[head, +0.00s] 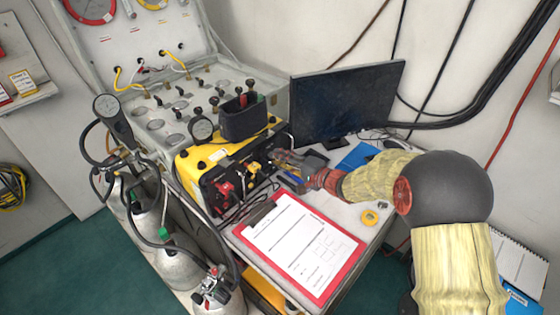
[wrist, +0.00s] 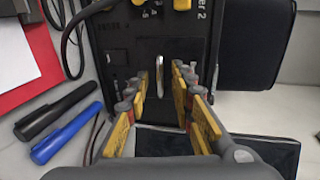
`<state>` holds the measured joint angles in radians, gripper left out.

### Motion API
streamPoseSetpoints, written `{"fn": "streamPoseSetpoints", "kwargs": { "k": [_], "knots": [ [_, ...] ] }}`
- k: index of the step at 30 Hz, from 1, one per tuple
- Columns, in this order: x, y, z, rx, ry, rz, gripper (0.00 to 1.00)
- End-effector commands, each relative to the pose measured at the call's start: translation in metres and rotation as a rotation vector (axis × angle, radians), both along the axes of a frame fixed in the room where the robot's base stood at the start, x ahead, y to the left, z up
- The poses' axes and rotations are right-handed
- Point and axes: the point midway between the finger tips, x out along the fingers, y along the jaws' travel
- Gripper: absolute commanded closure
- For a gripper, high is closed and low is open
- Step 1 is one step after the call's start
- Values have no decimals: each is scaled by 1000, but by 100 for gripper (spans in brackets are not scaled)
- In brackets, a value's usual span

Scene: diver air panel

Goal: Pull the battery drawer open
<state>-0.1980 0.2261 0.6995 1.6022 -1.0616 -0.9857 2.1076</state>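The yellow and black air panel unit (head: 205,160) sits on the table, its black front (wrist: 118,62) facing my gripper. In the wrist view, a small upright metal handle (wrist: 159,76) is on that front, seemingly the battery drawer's handle. The drawer's outline is hard to make out, and I see no clear gap around it. My gripper (wrist: 160,78) is open, with yellow fingers pointing at the front. The handle appears between the fingertips, with space on both sides; contact does not show. In the head view, my gripper (head: 282,167) is close to the unit's front and hides the handle.
A red clipboard (head: 345,254) with papers lies in front of the unit. A black marker (wrist: 58,108) and a blue marker (wrist: 66,134) lie beside my gripper. A monitor (head: 345,100) stands behind. A yellow tape roll (head: 370,218) is near the table edge.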

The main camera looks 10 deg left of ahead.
Motion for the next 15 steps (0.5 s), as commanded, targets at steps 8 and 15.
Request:
{"fn": "streamPoseSetpoints", "kwargs": {
  "k": [8,15],
  "knots": [
    [0,0,0,0,0,0,86],
    [0,-1,0,0,0,-1,100]
  ]
}}
